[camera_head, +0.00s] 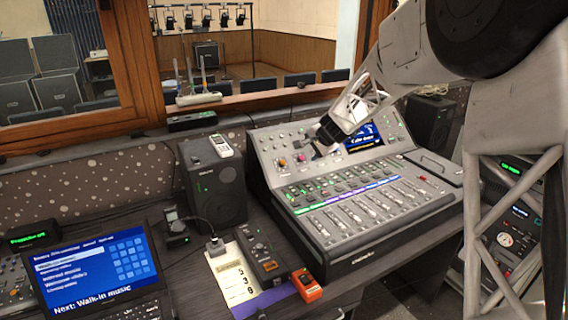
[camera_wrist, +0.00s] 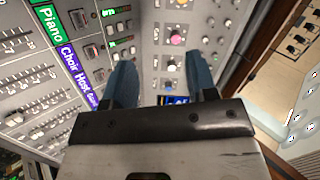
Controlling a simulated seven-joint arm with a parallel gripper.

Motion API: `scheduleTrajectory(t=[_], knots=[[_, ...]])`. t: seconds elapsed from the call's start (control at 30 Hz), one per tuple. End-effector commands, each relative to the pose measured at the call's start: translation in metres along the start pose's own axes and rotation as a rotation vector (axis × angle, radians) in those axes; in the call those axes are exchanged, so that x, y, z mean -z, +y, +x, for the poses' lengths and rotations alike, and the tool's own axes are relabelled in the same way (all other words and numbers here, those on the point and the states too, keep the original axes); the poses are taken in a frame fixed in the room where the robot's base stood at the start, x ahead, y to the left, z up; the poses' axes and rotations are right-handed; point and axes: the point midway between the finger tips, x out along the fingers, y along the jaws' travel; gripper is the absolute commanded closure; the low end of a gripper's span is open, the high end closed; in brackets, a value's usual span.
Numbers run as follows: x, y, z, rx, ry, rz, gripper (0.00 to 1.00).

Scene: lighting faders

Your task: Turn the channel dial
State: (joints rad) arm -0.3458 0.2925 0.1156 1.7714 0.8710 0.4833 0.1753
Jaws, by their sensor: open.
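The mixing console (camera_head: 345,225) stands on the desk with its sloped panel facing up. Its upper panel carries several knobs, among them an orange knob (camera_head: 283,162) and a pink knob (camera_head: 301,157). The pink knob also shows in the wrist view (camera_wrist: 176,38), ahead of the fingertips. I cannot tell which knob is the channel dial. My gripper (camera_head: 321,147) is at the upper panel, just right of the coloured knobs. In the wrist view its two blue fingers (camera_wrist: 160,64) are apart, with panel and small knobs visible between them. I see nothing held; contact with the panel is unclear.
Rows of faders (camera_head: 365,207) fill the console's lower part. A lit screen (camera_head: 362,138) is right of my gripper. A black speaker (camera_head: 214,185) stands left of the console, a laptop (camera_head: 95,270) further left. A wooden window frame (camera_head: 240,100) runs behind.

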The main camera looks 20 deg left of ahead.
Motion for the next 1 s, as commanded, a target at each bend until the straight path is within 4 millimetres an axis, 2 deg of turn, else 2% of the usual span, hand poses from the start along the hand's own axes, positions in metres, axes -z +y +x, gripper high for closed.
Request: scheduleTrajectory(t=[0.03,0.2,0.3,0.43,0.63,1.0], knots=[[0.001,-0.005,0.017,0.005,-0.002,0.013,0.48],[0.003,-0.021,0.066,0.028,0.002,0.069,0.48],[0.003,-0.028,0.091,0.038,0.004,0.096,0.48],[0.004,-0.034,0.115,0.048,0.007,0.124,0.48],[0.003,-0.038,0.129,0.055,0.009,0.141,0.48],[0.003,-0.038,0.130,0.055,0.009,0.142,0.48]])
